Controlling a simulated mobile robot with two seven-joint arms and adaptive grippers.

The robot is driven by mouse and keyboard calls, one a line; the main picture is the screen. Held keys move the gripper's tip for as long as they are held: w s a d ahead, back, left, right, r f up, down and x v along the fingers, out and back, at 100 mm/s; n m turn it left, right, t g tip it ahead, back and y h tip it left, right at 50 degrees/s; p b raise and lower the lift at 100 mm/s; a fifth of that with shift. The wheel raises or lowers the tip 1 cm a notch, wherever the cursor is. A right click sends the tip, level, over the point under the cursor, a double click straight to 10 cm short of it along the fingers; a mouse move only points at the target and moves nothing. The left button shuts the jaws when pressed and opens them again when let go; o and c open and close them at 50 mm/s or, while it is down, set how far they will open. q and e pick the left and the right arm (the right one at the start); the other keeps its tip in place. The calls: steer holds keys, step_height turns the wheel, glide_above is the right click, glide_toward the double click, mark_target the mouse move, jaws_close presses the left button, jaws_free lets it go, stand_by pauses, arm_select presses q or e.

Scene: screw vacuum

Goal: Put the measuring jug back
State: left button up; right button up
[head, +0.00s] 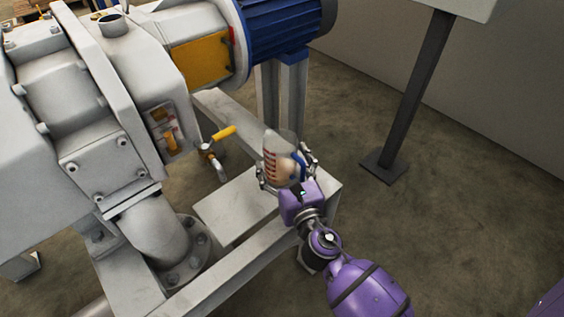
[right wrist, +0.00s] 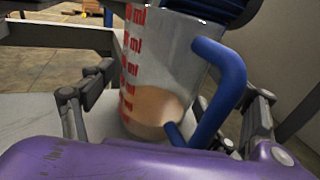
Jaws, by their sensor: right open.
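The measuring jug (head: 279,158) is clear with red markings, a blue handle and some tan liquid at the bottom. It appears to stand upright on the pale metal platform (head: 234,211) under the pump. In the right wrist view the jug (right wrist: 150,75) is close in front, its blue handle (right wrist: 222,85) toward the right. My right gripper (head: 287,175) is open, with one finger on each side of the jug. Gaps show between the fingers and the jug in the right wrist view (right wrist: 165,105). My left gripper is not in view.
The grey vacuum pump (head: 60,90) with a blue motor (head: 280,25) fills the left and top. A brass valve with a yellow lever (head: 223,132) is left of the jug. A dark post (head: 415,95) stands on the open floor at right.

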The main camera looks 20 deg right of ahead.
steer(key=shift+r, duration=0.2)
steer(key=s, duration=1.1)
steer(key=shift+s+a, duration=0.15)
steer(key=shift+a, duration=0.1)
steer(key=shift+s+r+b, duration=0.1)
steer(key=shift+s+b, duration=0.2)
steer(key=shift+s, duration=0.05)
